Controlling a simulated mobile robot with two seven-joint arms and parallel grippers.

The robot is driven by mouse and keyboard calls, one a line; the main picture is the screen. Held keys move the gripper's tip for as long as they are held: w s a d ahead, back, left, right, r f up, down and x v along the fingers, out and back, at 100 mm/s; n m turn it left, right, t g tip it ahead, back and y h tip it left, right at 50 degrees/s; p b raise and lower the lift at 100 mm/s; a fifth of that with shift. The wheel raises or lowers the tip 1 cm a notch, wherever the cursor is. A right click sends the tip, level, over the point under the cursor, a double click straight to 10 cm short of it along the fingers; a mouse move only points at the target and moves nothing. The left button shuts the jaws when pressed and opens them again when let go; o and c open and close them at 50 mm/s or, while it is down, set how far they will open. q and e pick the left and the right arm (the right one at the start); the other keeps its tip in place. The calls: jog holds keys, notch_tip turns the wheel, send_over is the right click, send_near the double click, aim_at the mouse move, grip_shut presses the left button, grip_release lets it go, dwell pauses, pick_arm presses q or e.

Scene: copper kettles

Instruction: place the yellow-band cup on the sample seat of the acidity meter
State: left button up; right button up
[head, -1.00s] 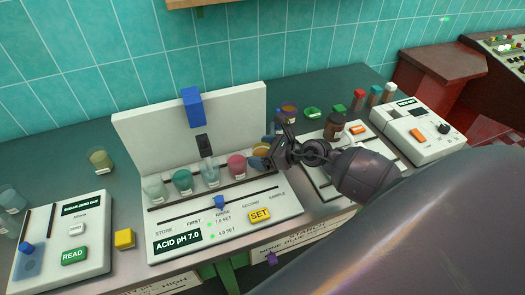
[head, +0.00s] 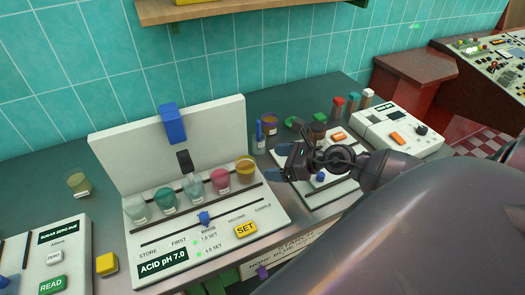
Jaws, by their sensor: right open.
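The acidity meter (head: 210,240) is a white unit with a tall back panel, a blue block and a row of cups along its ledge. The yellow-band cup (head: 245,171), with amber contents, stands upright at the right end of that row, at the sample position. My right gripper (head: 279,163) is open and empty just to the right of the cup, with a small gap between them. My left gripper is not in view.
A pink cup (head: 221,181) stands close left of the yellow-band cup, with more cups further left. A blue bottle (head: 258,137) and an amber jar (head: 270,124) stand behind my right gripper. A white device (head: 398,129) is at right.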

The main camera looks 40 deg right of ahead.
jog(key=shift+v, duration=0.9)
